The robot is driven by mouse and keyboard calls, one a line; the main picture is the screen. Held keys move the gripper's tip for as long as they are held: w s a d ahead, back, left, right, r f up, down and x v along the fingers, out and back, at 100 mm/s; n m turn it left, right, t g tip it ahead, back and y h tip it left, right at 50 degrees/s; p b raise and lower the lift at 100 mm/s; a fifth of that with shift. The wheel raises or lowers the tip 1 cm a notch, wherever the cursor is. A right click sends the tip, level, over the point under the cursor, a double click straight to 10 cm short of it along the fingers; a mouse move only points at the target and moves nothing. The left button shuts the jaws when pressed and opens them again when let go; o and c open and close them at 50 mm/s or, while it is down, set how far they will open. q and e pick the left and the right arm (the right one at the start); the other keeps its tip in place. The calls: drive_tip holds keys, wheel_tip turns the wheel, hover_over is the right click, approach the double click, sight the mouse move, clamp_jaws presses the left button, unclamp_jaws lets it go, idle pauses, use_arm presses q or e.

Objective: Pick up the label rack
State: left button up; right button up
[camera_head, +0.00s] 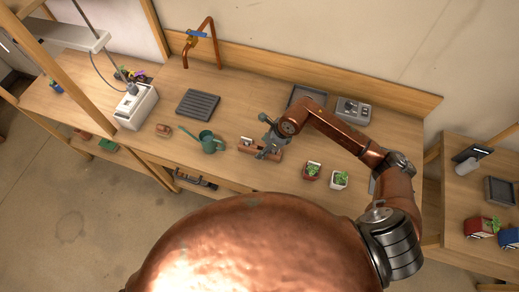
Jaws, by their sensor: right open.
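A long, low reddish-brown wooden rack (247,150), which looks like the label rack, lies on the wooden bench (225,172) near its front edge. My right gripper (264,138) is open over the rack's middle and right part, with its fingers spread. The gripper hides some of the rack, and I cannot tell if it touches it. My left gripper is not in view.
A green watering can (208,142) stands just left of the rack. A dark ridged tray (198,104) and a copper tap (205,35) are behind. A small brown block (163,130) lies farther left.

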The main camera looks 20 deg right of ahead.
sight(260, 148)
drive_tip(key=shift+x, duration=1.6)
drive_tip(key=shift+w, duration=0.1)
drive_tip(key=c, duration=1.5)
